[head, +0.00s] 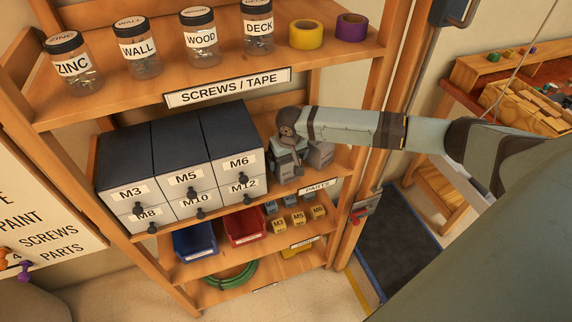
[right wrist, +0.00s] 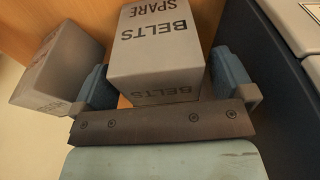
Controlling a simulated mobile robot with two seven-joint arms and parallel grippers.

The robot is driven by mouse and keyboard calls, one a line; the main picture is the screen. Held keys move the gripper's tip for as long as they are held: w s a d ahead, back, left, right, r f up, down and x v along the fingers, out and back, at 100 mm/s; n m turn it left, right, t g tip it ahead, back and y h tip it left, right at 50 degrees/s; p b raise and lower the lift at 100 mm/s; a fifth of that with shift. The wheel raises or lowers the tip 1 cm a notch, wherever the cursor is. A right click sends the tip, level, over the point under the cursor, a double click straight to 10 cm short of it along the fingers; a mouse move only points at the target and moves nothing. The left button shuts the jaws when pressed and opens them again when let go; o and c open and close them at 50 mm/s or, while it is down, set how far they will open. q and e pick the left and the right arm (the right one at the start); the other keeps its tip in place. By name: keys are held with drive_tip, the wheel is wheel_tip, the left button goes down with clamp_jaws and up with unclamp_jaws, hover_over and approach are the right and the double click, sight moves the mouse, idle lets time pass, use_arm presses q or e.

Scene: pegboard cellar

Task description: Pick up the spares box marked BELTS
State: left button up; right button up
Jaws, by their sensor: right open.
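The grey BELTS box (right wrist: 158,45), marked BELTS and SPARE, stands in the right wrist view between the two blue fingers of my right gripper (right wrist: 165,85). The fingers are open, one on each side of the box, and I see no firm grip on it. In the head view my right gripper (head: 287,158) reaches down to the middle shelf and hides much of the box there. My left gripper is not in view.
A second grey box (right wrist: 60,70) stands close beside the left finger; it also shows in the head view (head: 321,154). A dark drawer cabinet (head: 183,160) stands close on the other side. The SCREWS / TAPE shelf (head: 230,75) with jars is above.

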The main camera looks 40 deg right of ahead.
drive_tip(key=shift+s, duration=0.1)
drive_tip(key=c, duration=1)
drive_tip(key=shift+r, duration=0.1)
drive_tip(key=shift+c, duration=0.2)
